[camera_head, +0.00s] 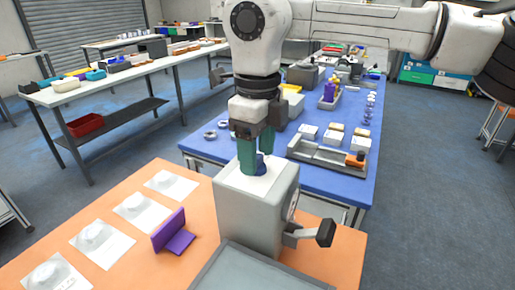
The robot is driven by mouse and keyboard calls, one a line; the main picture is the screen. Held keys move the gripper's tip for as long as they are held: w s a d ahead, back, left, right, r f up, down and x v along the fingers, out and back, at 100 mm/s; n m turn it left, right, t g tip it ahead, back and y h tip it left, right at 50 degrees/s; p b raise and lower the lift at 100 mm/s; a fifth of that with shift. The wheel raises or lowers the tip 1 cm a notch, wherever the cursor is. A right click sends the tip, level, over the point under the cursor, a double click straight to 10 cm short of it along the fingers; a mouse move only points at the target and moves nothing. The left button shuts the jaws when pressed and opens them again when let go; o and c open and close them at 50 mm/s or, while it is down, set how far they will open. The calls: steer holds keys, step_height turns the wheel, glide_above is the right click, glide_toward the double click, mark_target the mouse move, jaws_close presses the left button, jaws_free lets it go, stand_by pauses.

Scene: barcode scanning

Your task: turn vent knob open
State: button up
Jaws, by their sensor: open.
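A grey box-shaped unit (245,215) stands on the orange table. A small blue knob (261,166) shows on its pale top face, partly hidden by my fingers; I take it for the vent knob. My gripper (255,165) points straight down over the box with green fingers, and it is open. The fingertips are at the blue knob, one at its left and the other behind it or at its right. I cannot tell whether they touch it. A lever with a black grip (325,233) sticks out from the box's right side.
A purple angled stand (174,233) and several white sheets with pale lumps, such as this one (141,212), lie left on the orange table (120,178). A grey tray (250,270) is in front. A blue table (355,185) with parts and an orange-tipped fixture (325,157) stands behind.

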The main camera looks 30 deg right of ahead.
mark_target(258, 156)
step_height(258, 156, up, 11)
stand_by(0.6)
steer(key=shift+f, duration=0.1)
